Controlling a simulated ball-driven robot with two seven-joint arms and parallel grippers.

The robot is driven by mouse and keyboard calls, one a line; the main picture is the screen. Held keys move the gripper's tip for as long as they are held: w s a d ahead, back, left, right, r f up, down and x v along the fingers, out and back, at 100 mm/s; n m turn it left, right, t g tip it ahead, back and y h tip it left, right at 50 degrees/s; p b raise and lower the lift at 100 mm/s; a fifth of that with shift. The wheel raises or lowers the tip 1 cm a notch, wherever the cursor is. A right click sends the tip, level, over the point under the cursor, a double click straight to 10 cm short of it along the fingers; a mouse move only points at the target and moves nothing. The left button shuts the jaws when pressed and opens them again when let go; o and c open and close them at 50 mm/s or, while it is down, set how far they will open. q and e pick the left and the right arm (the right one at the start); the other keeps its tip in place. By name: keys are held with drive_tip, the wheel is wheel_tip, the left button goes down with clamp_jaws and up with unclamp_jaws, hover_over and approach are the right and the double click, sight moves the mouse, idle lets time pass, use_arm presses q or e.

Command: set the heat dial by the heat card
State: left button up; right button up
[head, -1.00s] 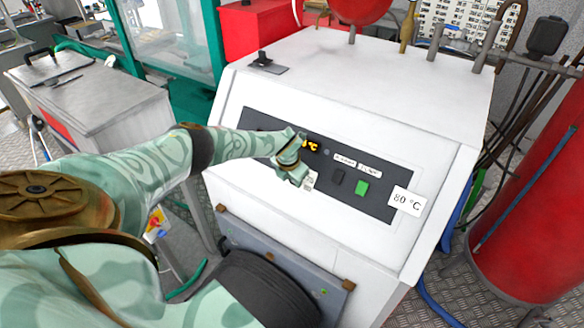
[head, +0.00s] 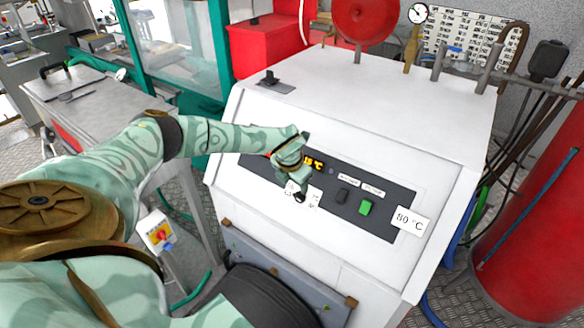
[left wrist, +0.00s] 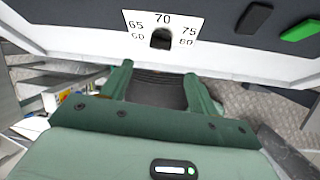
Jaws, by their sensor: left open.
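The heat card (head: 410,221) is white, reads 80 °C and sits at the right end of the dark panel on the white press. The heat dial's white scale (left wrist: 162,22) shows 60, 65, 70, 75 and 80 in the left wrist view. Its dark knob (left wrist: 161,40) is below the 70; its pointer direction is unclear. My left gripper (left wrist: 160,74) is open, its two green fingers apart and below the knob, with nothing between them. In the head view my left gripper (head: 297,190) is in front of the dial and hides part of it. My right gripper is not in view.
An orange display (head: 314,163) on the panel is partly covered by my gripper. A black switch (head: 342,195) and a green switch (head: 366,207) sit right of the dial. A red cylinder (head: 535,215) stands at the right, a grey cabinet (head: 90,105) at the left.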

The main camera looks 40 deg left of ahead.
use_arm(q)
drive_tip(key=v, duration=0.5)
drive_tip(key=shift+s+d+r, duration=0.1)
drive_tip(key=shift+s+r, duration=0.05)
drive_tip(key=shift+r, duration=0.2)
